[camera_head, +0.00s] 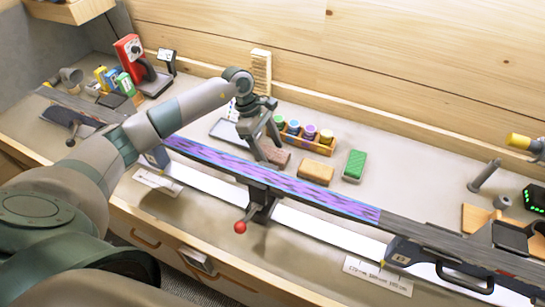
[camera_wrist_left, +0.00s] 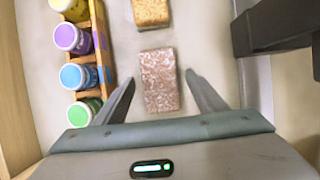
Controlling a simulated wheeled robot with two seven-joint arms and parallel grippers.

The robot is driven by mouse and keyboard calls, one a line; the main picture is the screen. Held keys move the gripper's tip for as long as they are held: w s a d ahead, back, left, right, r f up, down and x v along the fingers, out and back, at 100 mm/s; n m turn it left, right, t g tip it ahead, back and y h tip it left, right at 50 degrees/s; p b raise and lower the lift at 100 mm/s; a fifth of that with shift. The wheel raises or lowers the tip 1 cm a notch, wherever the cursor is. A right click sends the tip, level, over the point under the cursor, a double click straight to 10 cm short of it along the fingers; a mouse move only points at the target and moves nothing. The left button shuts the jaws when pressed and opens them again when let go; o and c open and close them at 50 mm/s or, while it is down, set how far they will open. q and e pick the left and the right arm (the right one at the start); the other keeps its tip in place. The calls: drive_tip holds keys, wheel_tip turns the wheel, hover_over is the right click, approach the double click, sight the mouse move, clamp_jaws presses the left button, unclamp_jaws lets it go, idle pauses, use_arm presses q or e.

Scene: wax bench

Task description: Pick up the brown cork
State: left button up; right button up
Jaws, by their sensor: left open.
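The brown cork (camera_head: 277,157) is a reddish-brown block with pale specks. It lies flat on the bench behind the long purple-patterned ski. In the left wrist view the cork (camera_wrist_left: 159,80) lies between the two fingers, with a gap on each side. My left gripper (camera_head: 269,152) is open and points down over it, hiding part of it in the head view. My right gripper is not in view.
A tan block (camera_head: 316,172) lies to the right of the cork, then a green block (camera_head: 355,165). A wooden rack (camera_head: 290,137) of coloured jars stands close behind. The ski (camera_head: 330,203) runs in front on clamps, one with a red knob (camera_head: 240,227).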

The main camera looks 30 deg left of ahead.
use_arm(q)
drive_tip(key=shift+f+b, duration=0.1)
drive_tip(key=shift+b, duration=0.2)
idle(0.5)
drive_tip(key=c, duration=1.1)
